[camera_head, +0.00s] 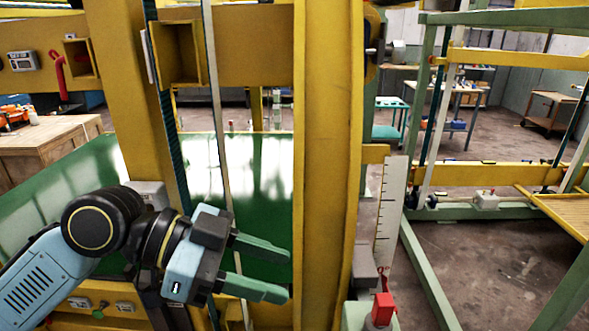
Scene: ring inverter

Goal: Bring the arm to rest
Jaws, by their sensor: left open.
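My left gripper (288,275) shows at the lower middle of the head view, at the end of my blue and black left arm, which comes in from the lower left. Its two green fingers point right and stand apart, with nothing between them. Behind the fingers are a shiny green panel (262,190) and a thick yellow post (327,170). The fingertips appear just left of this post; I cannot tell whether they touch it. My right gripper is not in the picture.
A white ruler-like scale (389,210) and a red block (384,308) stand right of the post. A green and yellow frame (505,172) fills the right. A wooden cabinet (50,150) stands at the left. Bare floor (480,260) lies inside the right-hand frame.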

